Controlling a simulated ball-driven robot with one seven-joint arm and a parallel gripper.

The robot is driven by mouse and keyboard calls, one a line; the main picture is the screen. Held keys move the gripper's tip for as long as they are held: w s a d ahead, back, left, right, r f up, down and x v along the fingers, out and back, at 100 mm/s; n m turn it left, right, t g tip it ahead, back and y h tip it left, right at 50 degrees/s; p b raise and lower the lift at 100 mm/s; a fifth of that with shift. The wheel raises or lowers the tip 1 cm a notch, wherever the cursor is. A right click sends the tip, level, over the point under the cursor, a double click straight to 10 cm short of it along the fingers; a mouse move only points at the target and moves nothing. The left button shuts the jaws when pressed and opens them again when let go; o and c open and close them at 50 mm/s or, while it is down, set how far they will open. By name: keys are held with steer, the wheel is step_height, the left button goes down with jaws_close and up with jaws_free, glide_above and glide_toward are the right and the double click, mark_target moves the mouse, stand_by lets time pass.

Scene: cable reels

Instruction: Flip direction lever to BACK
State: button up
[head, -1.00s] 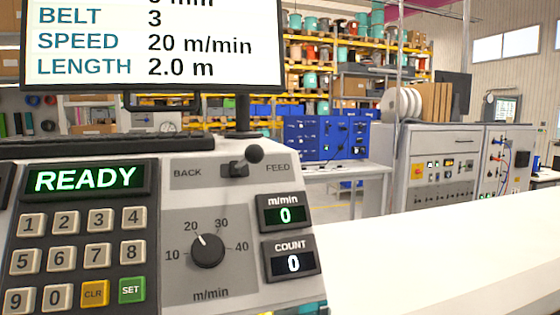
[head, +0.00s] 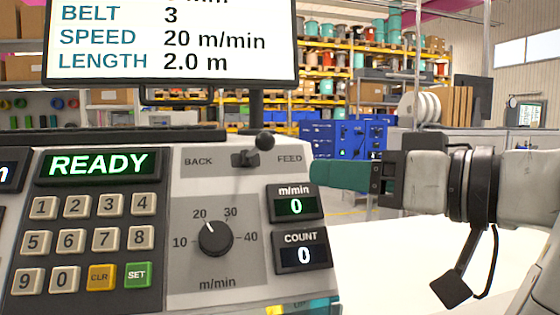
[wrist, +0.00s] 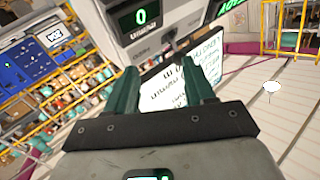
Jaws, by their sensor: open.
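The direction lever (head: 264,142) has a dark ball knob and sits at the top of the control panel (head: 180,205), between the labels BACK on its left and FEED on its right. Its knob leans right, toward FEED. My gripper (head: 316,173) comes in from the right in the head view, its green fingers pointing left, just right of the panel and lower than the knob. It looks apart from the lever. In the wrist view the two green fingers (wrist: 163,84) are spread with nothing between them.
The panel has a keypad (head: 90,235), a READY display (head: 98,163), a speed dial (head: 215,238) and two small readouts. A monitor (head: 170,40) stands above it. A white surface (head: 400,270) lies to the right, clear in view. Blue cabinets and shelves stand farther back.

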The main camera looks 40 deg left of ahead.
mark_target(273, 143)
steer(key=shift+n+g+y, duration=0.4)
steer(key=shift+n+g, duration=0.1)
steer(key=a+r+p, duration=0.1)
steer(key=a, duration=0.2)
steer(key=a+r+p, duration=0.1)
steer(key=a, duration=0.3)
steer(key=a+r+p, duration=0.1)
steer(key=a, duration=0.3)
steer(key=shift+s+a, duration=0.2)
steer(key=shift+s, duration=0.15)
steer(key=shift+c, duration=0.2)
jaws_close()
